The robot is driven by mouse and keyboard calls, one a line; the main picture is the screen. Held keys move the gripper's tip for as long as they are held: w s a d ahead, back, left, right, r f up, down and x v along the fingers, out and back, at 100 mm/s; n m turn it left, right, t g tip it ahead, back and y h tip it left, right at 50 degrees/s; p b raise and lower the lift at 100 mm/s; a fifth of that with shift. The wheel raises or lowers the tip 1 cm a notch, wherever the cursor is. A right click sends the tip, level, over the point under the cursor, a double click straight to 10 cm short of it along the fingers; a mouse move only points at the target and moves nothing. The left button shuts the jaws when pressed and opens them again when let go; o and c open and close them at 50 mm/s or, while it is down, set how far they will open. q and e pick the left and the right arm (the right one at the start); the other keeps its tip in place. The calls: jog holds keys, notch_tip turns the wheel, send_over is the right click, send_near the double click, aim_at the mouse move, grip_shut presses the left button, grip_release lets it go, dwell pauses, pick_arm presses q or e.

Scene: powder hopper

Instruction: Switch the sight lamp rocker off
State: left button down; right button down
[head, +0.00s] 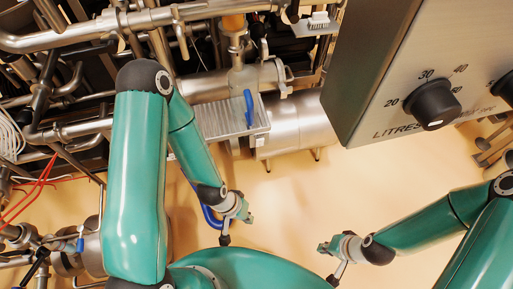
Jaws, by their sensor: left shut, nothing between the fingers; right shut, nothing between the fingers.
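I cannot make out the sight lamp rocker in the head view. A steel control panel (400,75) at the upper right carries a black dial (434,104) marked 20, 30, 40 above the word LITRES. A second dial (507,88) is cut off by the right edge. My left gripper (225,240) is shut and empty, low in the middle, apart from the panel. My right gripper (333,281) is shut and empty, lower and to the right, below the panel and apart from it.
Steel pipes (80,40) and valves fill the upper left. A ribbed metal tray (220,120) with a blue handle (249,108) sits beside a steel cylinder (300,125) at the centre. Red cables (35,190) hang at the left. The tan floor (290,200) between my arms is open.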

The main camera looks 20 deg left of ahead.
pick_arm(q)
jog(key=w+a+f+m+t+b, duration=0.3)
jog(key=w+f+m+t+b, duration=0.15)
jog(key=w+b, duration=0.35)
jog(key=m+t+h+b, duration=0.4)
jog(key=m+t+b, duration=0.3)
jog(key=m+b, duration=0.8)
send_near(260, 143)
notch_tip(260, 143, down, 6)
jog(key=s+d+n+b, duration=0.1)
jog(key=s+n, duration=0.1)
jog(key=s+r+m+h+b, duration=0.1)
jog(key=m+b, duration=0.2)
jog(key=m, duration=0.1)
jog(key=s+r+m+h+b, duration=0.1)
jog(key=m+h+b, duration=0.1)
jog(key=m, duration=0.2)
jog(key=s+a+r+m+t+h+b, duration=0.1)
jog(key=m+b, duration=0.2)
jog(key=m, duration=0.1)
jog(key=shift+s+r+h+b, duration=0.1)
jog(key=shift+s+h+b, duration=0.2)
jog(key=shift+w+d, duration=0.1)
jog(key=shift+d, duration=0.05)
jog(key=w+d+b, duration=0.1)
jog(key=w+d, duration=0.3)
jog(key=w, duration=0.6)
jog(key=shift+w+r+b, duration=0.3)
jog(key=shift+r, duration=0.05)
